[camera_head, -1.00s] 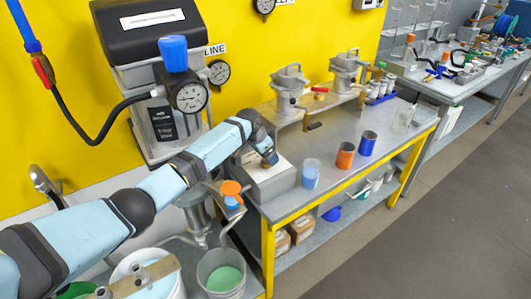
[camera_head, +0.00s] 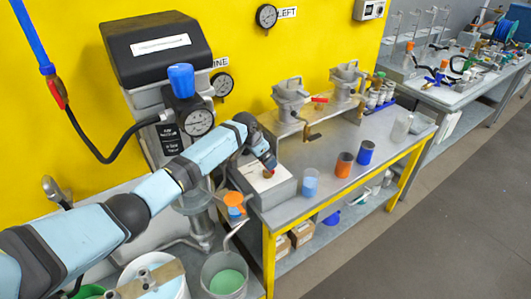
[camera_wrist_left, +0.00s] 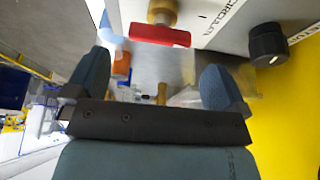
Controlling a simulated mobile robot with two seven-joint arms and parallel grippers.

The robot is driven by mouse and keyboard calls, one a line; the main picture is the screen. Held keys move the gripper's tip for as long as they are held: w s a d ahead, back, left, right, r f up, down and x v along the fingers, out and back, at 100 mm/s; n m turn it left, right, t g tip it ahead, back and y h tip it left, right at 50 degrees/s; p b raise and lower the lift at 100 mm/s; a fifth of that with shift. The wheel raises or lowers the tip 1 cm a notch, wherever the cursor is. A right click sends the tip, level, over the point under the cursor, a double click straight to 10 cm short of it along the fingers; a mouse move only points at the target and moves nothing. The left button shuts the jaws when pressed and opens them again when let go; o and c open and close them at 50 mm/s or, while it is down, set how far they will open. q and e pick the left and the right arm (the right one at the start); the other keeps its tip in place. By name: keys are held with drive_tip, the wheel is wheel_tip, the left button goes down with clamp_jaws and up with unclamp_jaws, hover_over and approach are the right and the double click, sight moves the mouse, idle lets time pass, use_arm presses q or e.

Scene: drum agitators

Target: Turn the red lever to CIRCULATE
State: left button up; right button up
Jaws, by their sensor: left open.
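The red lever (camera_wrist_left: 160,35) sits on a brass stem at the top of the left wrist view. It lies crosswise on a white panel (camera_wrist_left: 215,15) printed with "CIRCULATE", the word partly cut off. In the head view a small red piece, likely this lever (camera_head: 268,173), shows on the white-topped grey box (camera_head: 284,189), just below my left gripper (camera_head: 268,161). In the left wrist view my left gripper (camera_wrist_left: 157,78) is open, its two blue-grey fingers wide apart with nothing held. The lever is beyond the fingertips, and no contact shows. My right gripper is not in view.
A black knob (camera_wrist_left: 268,43) is on the same panel. Blue and orange cups (camera_head: 344,165) stand on the bench right of the box. An orange-topped fitting (camera_head: 234,200) and a pail of green liquid (camera_head: 227,278) are close below my arm. Two metal pots (camera_head: 290,95) stand behind.

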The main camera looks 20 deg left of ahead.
use_arm(q)
drive_tip(key=p+v, duration=0.7)
drive_tip(key=v, duration=0.1)
drive_tip(key=shift+r, duration=0.25)
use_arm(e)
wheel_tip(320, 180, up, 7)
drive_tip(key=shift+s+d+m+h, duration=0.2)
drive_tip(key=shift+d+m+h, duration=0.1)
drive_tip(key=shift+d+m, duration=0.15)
use_arm(q)
drive_tip(key=shift+s+a, duration=0.1)
drive_tip(key=shift+s, duration=0.05)
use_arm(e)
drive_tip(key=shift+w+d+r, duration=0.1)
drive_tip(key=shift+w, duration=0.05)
